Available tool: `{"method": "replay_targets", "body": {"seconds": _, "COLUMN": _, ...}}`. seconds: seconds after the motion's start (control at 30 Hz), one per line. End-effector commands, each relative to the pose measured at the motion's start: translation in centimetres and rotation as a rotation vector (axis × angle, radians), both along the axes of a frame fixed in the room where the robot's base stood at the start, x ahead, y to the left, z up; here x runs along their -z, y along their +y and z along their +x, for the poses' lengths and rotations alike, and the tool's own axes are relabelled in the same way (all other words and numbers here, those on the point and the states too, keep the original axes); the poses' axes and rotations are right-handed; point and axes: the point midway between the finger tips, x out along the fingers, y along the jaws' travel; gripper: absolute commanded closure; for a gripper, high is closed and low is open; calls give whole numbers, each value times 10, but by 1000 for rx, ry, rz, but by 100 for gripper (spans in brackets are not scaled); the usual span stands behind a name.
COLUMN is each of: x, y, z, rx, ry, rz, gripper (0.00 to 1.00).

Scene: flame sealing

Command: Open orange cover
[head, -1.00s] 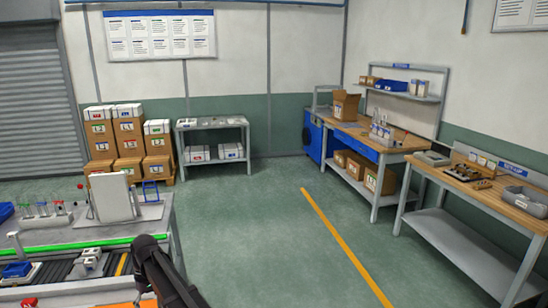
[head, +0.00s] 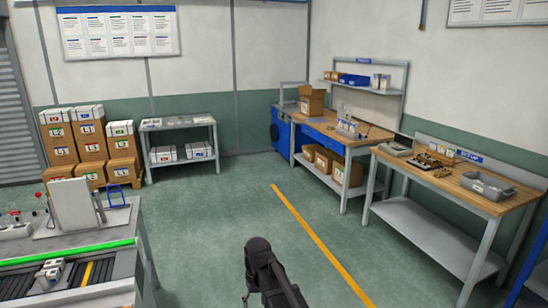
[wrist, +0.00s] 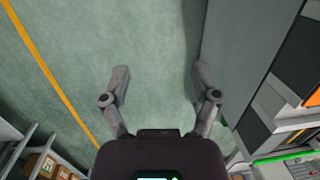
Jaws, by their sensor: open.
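My gripper (wrist: 162,78) is open and empty in the wrist view, its two fingers wide apart over bare green floor. An orange patch (wrist: 314,97) shows at the right edge of the wrist view, on the bench beside my gripper. It is cut off by the frame, so I cannot tell whether it is the orange cover or whether it is open or shut. My gripper is well apart from it. No orange cover shows in the head view now.
A bench with a green-lit edge (head: 75,253) stands at the lower left. A yellow floor line (head: 318,240) crosses open floor in the middle. Workbenches, including a wooden-topped one (head: 478,181), line the right side. Stacked boxes (head: 89,142) stand at the back left.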

Motion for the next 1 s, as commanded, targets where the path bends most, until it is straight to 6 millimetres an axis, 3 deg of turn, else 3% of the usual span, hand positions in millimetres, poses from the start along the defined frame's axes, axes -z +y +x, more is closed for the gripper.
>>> {"method": "replay_targets", "body": {"seconds": 0.03, "x": 0, "y": -23, "z": -8, "rx": 33, "ry": -10, "rz": -3, "gripper": 21}}
{"method": "replay_targets", "body": {"seconds": 0.1, "x": 1, "y": -47, "z": -14, "rx": 72, "ry": -23, "rz": -9, "gripper": 21}}
{"method": "replay_targets", "body": {"seconds": 0.5, "x": 2, "y": -175, "z": -59, "rx": 296, "ry": -97, "rz": -48, "gripper": 21}}
{"method": "replay_targets", "body": {"seconds": 0.7, "x": 2, "y": -213, "z": -79, "rx": 369, "ry": -122, "rz": -65, "gripper": 21}}
{"method": "replay_targets", "body": {"seconds": 1.0, "x": 2, "y": -225, "z": -84, "rx": 395, "ry": -131, "rz": -71, "gripper": 21}}
